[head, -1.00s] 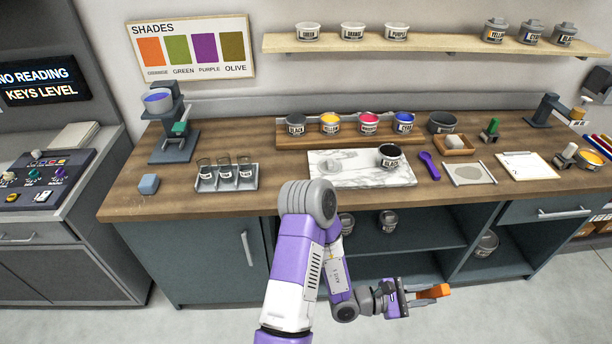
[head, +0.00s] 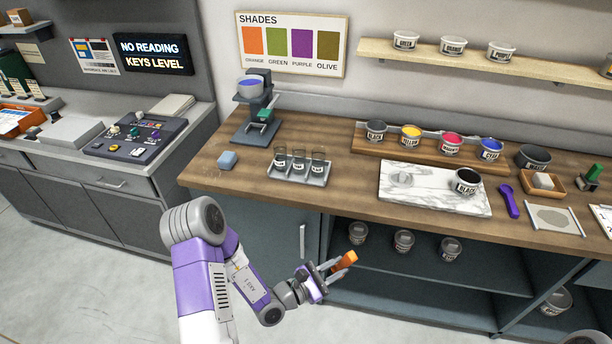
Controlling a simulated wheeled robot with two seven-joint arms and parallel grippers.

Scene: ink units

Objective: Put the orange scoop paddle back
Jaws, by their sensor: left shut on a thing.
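My left gripper (head: 328,270) is shut on the orange scoop paddle (head: 345,261). It holds the paddle in the air in front of the counter's lower shelves, below the worktop. Only a short orange piece shows beyond the fingers; the rest is hidden. A purple scoop paddle (head: 508,201) lies on the wooden worktop (head: 350,190), right of the marble slab (head: 400,199). My right gripper is out of view.
An open black tub (head: 466,182) stands on the slab. Several open ink tubs, including a yellow one (head: 410,135), stand on a wooden riser (head: 370,149) behind. A grey console (head: 135,139) is further left.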

